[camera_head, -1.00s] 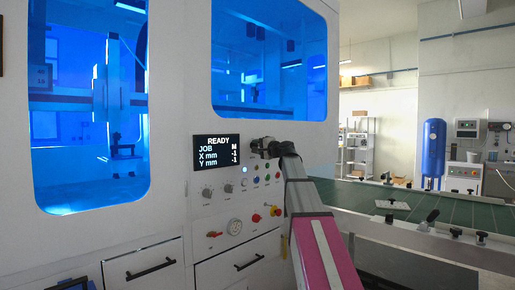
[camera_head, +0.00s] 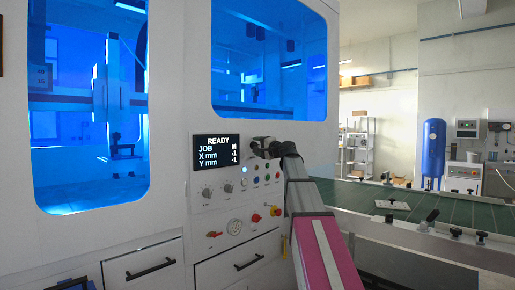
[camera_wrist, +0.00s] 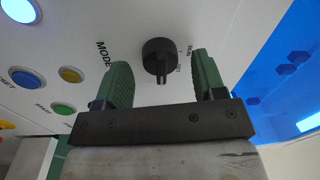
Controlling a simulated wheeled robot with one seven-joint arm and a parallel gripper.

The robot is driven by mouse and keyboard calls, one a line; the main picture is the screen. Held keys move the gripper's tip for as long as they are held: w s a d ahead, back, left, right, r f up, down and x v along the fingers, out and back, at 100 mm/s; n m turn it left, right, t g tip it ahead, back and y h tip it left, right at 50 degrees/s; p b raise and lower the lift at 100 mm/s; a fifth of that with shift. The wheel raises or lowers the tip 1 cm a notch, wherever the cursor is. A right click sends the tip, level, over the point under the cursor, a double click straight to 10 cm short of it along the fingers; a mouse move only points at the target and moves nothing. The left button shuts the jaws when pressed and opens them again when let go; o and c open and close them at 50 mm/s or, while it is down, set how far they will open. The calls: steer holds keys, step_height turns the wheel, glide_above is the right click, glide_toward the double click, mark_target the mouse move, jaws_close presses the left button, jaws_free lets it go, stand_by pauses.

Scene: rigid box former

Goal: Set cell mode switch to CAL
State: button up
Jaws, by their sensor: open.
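The mode switch (camera_wrist: 159,54) is a black round knob with a raised bar on the white panel. In the wrist view its bar points down toward my gripper. The word MODE is printed to its left, and small position labels to its right are partly hidden and hard to read. My gripper (camera_wrist: 162,68) is open, with one green finger on each side of the knob; I cannot tell whether either finger touches it. In the head view my gripper (camera_head: 261,147) is at the panel beside the display and hides the switch.
Lit and coloured buttons (camera_wrist: 65,109) lie close to the left finger. Below are grey knobs, a red button (camera_head: 256,218) and a drawer handle (camera_head: 249,263). A blue window (camera_wrist: 287,70) is to the right.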

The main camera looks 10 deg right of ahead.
steer(key=v, duration=1)
